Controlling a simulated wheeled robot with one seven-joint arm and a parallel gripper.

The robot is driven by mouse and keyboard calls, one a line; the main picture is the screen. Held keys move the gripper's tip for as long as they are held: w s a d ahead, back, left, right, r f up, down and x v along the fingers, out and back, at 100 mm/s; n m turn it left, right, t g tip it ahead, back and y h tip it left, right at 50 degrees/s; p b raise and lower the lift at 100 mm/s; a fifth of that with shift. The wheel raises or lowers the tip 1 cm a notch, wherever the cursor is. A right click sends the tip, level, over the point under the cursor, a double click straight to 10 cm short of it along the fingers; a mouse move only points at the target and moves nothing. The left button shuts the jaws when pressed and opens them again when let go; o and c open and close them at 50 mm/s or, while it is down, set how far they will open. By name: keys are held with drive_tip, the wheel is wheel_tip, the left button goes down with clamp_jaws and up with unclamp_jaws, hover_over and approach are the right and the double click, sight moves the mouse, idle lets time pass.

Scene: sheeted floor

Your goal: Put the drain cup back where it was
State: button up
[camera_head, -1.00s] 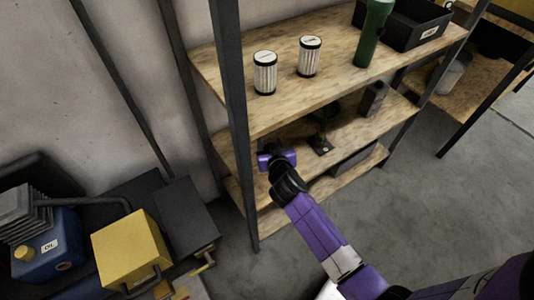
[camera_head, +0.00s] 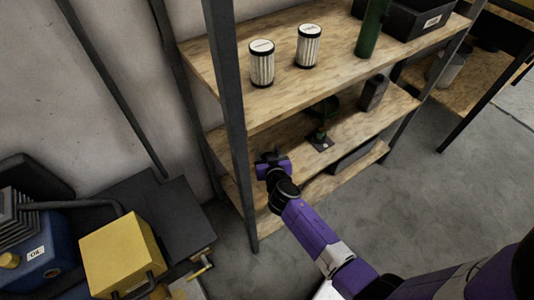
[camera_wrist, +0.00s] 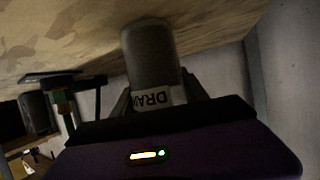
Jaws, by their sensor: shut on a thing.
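The drain cup (camera_wrist: 150,55) is a grey cylinder with a white label reading "DRA…", the rest hidden. My gripper (camera_wrist: 157,97) is shut on it, with a finger on each side near the label. The wrist view appears upside down, and the wooden shelf board (camera_wrist: 210,25) fills its top. The cup's far end is close to this board; I cannot tell whether it touches. In the head view my gripper (camera_head: 270,160) is at the left end of the middle shelf (camera_head: 290,143), beside the front post. The cup cannot be made out there.
A green stand on a dark plate (camera_head: 320,143) and a dark container (camera_head: 373,93) stand further right on the middle shelf. Two filters (camera_head: 262,63) (camera_head: 308,46) stand on the top shelf. The dark front post (camera_head: 228,120) is close left of my gripper.

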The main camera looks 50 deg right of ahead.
drive_tip(key=shift+f, duration=0.15)
drive_tip(key=o, duration=1.5)
drive_tip(key=shift+r, duration=0.35)
drive_tip(key=v, duration=1.2)
drive_tip(key=shift+f, duration=0.2)
drive_tip(key=shift+s, duration=0.1)
